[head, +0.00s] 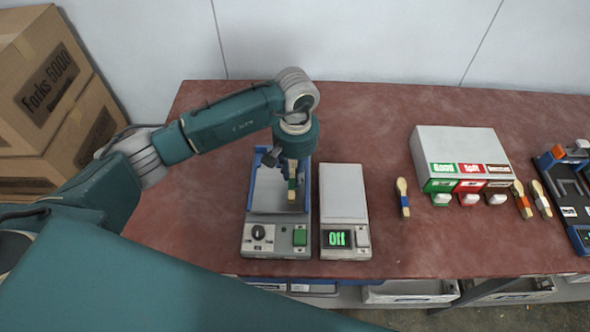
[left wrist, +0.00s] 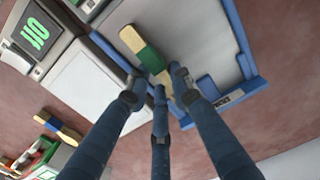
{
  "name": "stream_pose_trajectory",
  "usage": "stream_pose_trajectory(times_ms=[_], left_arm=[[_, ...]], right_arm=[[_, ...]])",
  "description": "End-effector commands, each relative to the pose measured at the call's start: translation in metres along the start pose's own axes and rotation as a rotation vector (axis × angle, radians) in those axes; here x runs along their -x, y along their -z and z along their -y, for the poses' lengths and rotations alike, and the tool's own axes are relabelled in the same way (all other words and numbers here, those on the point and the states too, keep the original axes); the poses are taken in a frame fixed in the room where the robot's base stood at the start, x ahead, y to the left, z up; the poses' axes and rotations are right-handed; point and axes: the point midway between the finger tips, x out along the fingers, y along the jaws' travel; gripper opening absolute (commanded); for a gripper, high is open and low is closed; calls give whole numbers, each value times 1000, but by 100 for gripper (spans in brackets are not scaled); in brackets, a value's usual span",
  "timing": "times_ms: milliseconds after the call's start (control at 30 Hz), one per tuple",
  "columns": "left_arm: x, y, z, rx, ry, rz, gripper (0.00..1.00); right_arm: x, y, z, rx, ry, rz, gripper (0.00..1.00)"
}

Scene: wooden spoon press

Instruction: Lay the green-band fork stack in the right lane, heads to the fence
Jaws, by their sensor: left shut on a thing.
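The green-band fork stack (head: 292,188) is in my left gripper (head: 291,168), over the metal tray with blue walls (head: 250,185). In the left wrist view, the stack (left wrist: 131,41) shows a pale wooden end and a green band between the fingertips of my left gripper (left wrist: 160,86). The gripper is shut on it. The fingers hide part of the stack, and I cannot tell whether it touches the tray floor. The tray's blue wall (left wrist: 246,40) also shows in the wrist view. My right gripper is out of view.
A scale reading "Off" (head: 343,210) stands right of the tray. A blue-band stack (head: 403,198) lies farther right, then a grey box with coloured labels (head: 460,145) and other banded stacks (head: 522,200). Cardboard boxes (head: 45,85) stand at left. The red tabletop (head: 390,130) has free room behind the scale.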

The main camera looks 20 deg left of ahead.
Motion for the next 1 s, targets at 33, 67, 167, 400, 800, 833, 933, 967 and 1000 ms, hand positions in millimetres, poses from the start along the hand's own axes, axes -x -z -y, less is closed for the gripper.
stream_pose_trajectory(times_ms=[33, 67, 167, 400, 800, 833, 933, 967, 1000], left_arm=[[0, 0, 0, 0, -1, -1, 5], [0, 0, 0, -1, -1, -1, 5], [0, 0, 0, -1, -1, -1, 5], [-5, 1, 0, -1, -1, -2, 5], [-6, 0, -1, -1, -1, -1, 40], [-6, 0, -1, -1, -1, -1, 40], [-5, 0, -1, -1, -1, -1, 40], [-3, 0, -1, -1, -2, -1, 40], [-1, 0, -1, -1, -2, -1, 40]], right_arm=[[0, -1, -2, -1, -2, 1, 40], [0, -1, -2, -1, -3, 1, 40], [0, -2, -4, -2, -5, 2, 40], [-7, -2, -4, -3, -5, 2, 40], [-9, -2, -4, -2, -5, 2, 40], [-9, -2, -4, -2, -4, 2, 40], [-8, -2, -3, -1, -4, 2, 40], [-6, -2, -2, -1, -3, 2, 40], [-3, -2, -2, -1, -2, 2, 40]])
